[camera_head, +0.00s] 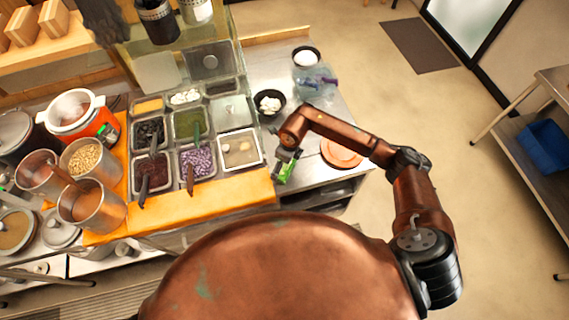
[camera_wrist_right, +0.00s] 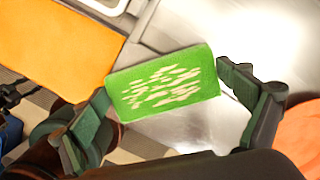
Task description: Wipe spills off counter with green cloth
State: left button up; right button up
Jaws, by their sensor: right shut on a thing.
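The green cloth (camera_head: 288,172) is held in my right gripper (camera_head: 284,163) over the front part of the steel counter, right of the orange board. In the right wrist view the cloth (camera_wrist_right: 165,83) is a flat green rectangle with pale marks, spanning between the two fingers of the right gripper (camera_wrist_right: 168,108). The steel counter (camera_head: 320,110) shows bare metal around it, with bright glare in the wrist view (camera_wrist_right: 260,35). I cannot make out any spill clearly. My left gripper does not show.
Topping trays (camera_head: 198,163) stand left of the cloth, behind the orange board (camera_head: 210,207). A dark bowl with white pieces (camera_head: 269,102), a clear bag (camera_head: 316,80) and a round orange item (camera_head: 341,153) are on the counter. Pots (camera_head: 92,160) stand at left.

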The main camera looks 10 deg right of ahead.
jog(key=shift+w+a+r+p, duration=0.15)
jog(key=shift+a+r+p, duration=0.15)
jog(key=shift+r, duration=0.3)
jog(key=shift+w+a+r+p, duration=0.15)
jog(key=shift+a+r, duration=0.15)
jog(key=shift+r, duration=0.3)
jog(key=shift+s+d+r+p, duration=0.1)
jog(key=shift+r+p, duration=0.1)
jog(key=shift+r, duration=0.2)
jog(key=shift+s+d+r+p, duration=0.1)
jog(key=shift+r+p, duration=0.1)
jog(key=shift+r, duration=0.15)
jog(key=shift+d+r+p, duration=0.15)
jog(key=shift+r+p, duration=0.2)
jog(key=shift+r, duration=0.3)
jog(key=shift+r+p, duration=0.75)
jog(key=shift+r, duration=0.7)
